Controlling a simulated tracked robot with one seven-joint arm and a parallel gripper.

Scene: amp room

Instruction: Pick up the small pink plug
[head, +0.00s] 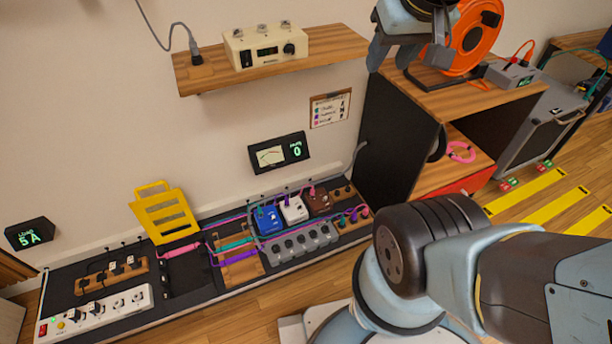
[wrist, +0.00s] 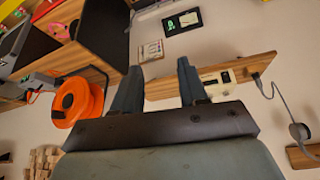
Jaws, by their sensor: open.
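A small pink plug (head: 312,191) shows in the head view at the dark red-brown box on the low black board. A larger pink cylindrical piece (head: 182,250) lies further left on the board, below the yellow rack. I cannot tell for sure which one is the small pink plug. My gripper (head: 408,60) is high at the upper right, in front of the cabinet top and far from both. In the wrist view my gripper (wrist: 158,68) is open with nothing between its fingers. Neither of these pink pieces can be made out there.
A wooden shelf (head: 330,54) with a cream device (head: 265,48) is left of my gripper. An orange reel (head: 472,35) stands on the cabinet (head: 440,95), which holds a pink coil (head: 461,152). The yellow rack (head: 163,212) stands up from the board. Open floor lies in front.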

